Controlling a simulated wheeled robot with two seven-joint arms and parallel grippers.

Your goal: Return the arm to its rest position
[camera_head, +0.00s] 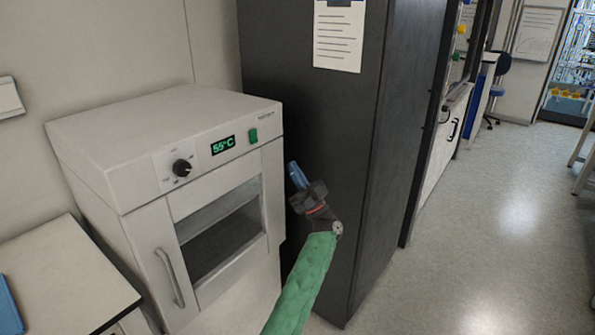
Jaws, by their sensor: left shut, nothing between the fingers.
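My left arm (306,285), in a green sleeve, rises from the bottom of the head view. My left gripper (297,174) is at its end, with bluish fingers pointing up and slightly left. The fingers are shut with nothing between them. The gripper shows in front of the dark cabinet, just right of the oven's front. My right gripper is not in view.
A white oven (150,140) with a green 55°C display (223,145) stands left; its windowed door looks closed. A tall dark cabinet (320,120) stands beside it. A pale bench (65,285) is at lower left. Open floor (485,235) lies right.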

